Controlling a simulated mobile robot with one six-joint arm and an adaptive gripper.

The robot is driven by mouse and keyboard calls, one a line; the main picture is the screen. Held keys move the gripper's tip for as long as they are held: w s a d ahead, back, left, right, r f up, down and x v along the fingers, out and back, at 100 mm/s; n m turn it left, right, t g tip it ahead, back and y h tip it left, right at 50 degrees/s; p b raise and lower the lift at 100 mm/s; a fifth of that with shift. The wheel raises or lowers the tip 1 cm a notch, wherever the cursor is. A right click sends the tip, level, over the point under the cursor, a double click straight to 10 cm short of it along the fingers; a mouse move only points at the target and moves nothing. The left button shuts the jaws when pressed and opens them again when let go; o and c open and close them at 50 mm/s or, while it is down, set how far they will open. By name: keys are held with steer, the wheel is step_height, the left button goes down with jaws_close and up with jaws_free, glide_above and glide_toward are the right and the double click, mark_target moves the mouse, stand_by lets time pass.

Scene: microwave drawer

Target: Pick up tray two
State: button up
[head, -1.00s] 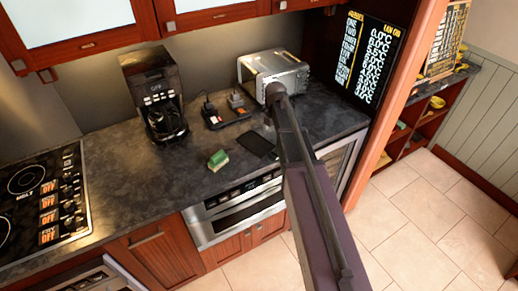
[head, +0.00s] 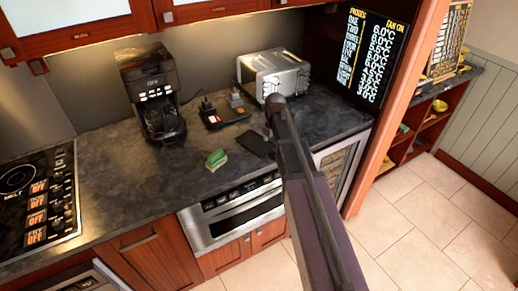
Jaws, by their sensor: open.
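No tray marked as two can be made out. My arm reaches in from the bottom and ends in a dark joint above the counter. My gripper cannot be seen; it is hidden or out of frame. The steel-fronted microwave drawer (head: 236,216) under the counter looks shut, and my arm covers its right end. A flat dark slab (head: 254,143) lies on the counter just left of my arm. A low dark holder (head: 223,119) with small items stands behind it. Whether either is a tray, I cannot tell.
A toaster (head: 273,73) stands at the back, a coffee maker (head: 152,90) left of it. A green and tan sponge-like block (head: 216,160) lies near the front edge. A cooktop (head: 40,200) is at the left. The floor (head: 430,230) at the right is clear.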

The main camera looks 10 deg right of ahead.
mark_target(273, 155)
stand_by(0.4)
steer(key=shift+f+b, duration=2.6)
steer(key=shift+f, duration=0.05)
steer(key=shift+s+a+r, duration=0.1)
steer(key=c, duration=1.3)
